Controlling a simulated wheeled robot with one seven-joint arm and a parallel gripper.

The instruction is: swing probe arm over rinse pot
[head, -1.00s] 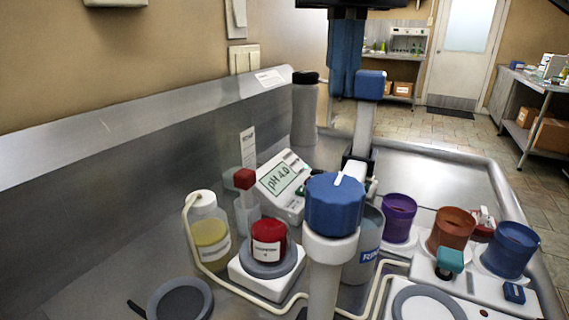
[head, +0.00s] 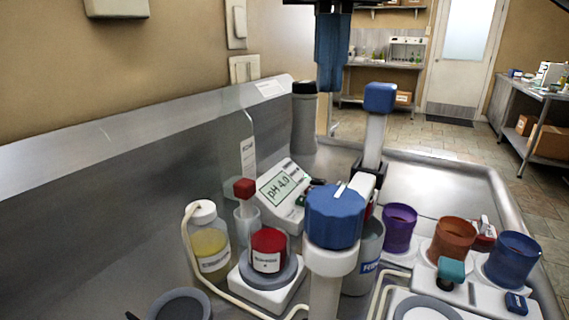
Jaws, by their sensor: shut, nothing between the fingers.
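The probe arm seems to be the white post (head: 324,285) with a ribbed blue knob (head: 335,216) and a white pointer line on top. A white upright with a blue block end (head: 380,97) rises behind the knob from a black holder (head: 372,178). The rinse pot (head: 369,268), grey with a partly hidden blue label, stands just right of the post. The knob hides part of the pot and of the arm, so I cannot tell whether a probe hangs over it. My gripper (head: 331,88) is at the top, blue fingers shut and empty, appearing apart from the blue block.
A pH meter (head: 284,190) reads 4.0. Purple (head: 399,228), orange (head: 452,240) and blue (head: 512,258) buckets stand right. The back-right tray surface (head: 440,185) is clear.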

